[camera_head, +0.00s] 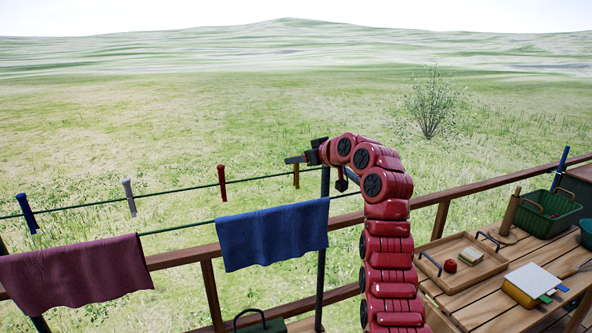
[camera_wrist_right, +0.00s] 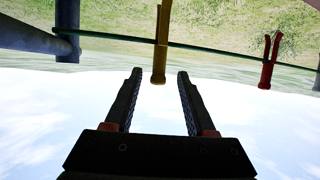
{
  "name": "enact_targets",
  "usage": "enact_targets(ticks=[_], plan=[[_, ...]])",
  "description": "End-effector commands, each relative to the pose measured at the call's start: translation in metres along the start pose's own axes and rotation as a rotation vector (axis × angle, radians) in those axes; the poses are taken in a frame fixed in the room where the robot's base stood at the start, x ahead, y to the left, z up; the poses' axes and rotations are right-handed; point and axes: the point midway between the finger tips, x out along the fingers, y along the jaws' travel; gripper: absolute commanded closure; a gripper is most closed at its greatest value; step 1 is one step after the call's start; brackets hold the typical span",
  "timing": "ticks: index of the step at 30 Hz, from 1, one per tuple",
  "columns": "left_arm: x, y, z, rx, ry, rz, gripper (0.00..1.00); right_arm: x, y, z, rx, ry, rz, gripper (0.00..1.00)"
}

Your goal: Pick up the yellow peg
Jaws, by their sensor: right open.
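The yellow peg (camera_head: 296,175) hangs on the upper green line, just below my right gripper (camera_head: 296,159) in the head view. In the right wrist view the yellow peg (camera_wrist_right: 160,50) sits on the line, its end reaching toward the gap between the fingertips. My right gripper (camera_wrist_right: 158,75) is open there, one finger on each side of that gap, with nothing held. My left gripper does not show.
A red peg (camera_head: 222,183), a white peg (camera_head: 129,197) and a blue peg (camera_head: 27,213) hang on the same line. A blue cloth (camera_head: 272,234) and a maroon cloth (camera_head: 75,272) hang on the lower line. A dark post (camera_head: 323,250) stands beside my arm. A wooden tray (camera_head: 463,265) sits right.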

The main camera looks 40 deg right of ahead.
Motion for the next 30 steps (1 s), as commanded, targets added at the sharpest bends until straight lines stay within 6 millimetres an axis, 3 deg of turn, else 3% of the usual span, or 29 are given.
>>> enact_targets(ticks=[8,14,21,23,30], plan=[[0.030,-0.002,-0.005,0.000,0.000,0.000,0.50,0.033,0.000,0.000,0.002,-0.004,-0.003,0.44],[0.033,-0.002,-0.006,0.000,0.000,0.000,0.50,0.052,0.001,0.004,-0.003,-0.001,0.001,0.44],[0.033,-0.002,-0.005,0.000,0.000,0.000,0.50,0.055,0.001,0.005,-0.003,0.000,0.002,0.44],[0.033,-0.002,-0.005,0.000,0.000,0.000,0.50,0.055,0.001,0.005,-0.003,0.000,0.002,0.52],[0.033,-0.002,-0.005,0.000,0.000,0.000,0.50,0.055,0.001,0.005,-0.003,0.000,0.002,0.95]])
